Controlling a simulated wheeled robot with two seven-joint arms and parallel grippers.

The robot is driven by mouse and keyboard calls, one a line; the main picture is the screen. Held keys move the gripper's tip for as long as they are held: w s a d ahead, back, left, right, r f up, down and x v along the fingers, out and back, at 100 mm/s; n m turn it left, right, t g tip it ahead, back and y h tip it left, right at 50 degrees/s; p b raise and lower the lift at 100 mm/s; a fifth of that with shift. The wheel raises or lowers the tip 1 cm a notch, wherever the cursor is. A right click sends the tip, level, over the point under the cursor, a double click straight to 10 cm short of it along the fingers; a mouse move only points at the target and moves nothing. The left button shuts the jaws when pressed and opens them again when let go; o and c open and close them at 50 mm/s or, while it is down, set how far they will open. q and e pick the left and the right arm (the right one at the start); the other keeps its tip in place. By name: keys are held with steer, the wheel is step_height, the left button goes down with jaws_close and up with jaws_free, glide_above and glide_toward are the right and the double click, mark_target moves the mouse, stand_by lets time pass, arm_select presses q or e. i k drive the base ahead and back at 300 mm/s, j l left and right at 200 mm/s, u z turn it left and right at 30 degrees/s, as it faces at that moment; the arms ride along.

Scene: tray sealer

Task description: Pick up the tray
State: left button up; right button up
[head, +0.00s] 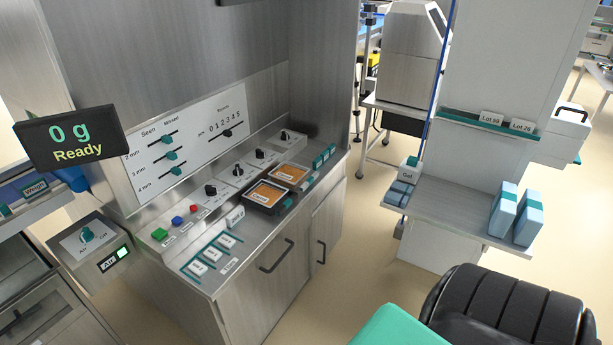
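A small white label lies on each orange section. I cannot tell whether the two sections are one tray or two trays side by side. Neither my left gripper nor my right gripper shows in the head view, and nothing visible touches the tray.
Knobs (210,190) stand behind the tray; green, blue and red buttons (177,221) are at left. Teal-edged slots (208,254) lie at the counter's front left. A scale display (71,139) reads 0 g Ready. A shelf (455,214) at right holds pale blue boxes (503,210).

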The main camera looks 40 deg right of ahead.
mark_target(269, 198)
steer(key=z, duration=1.15)
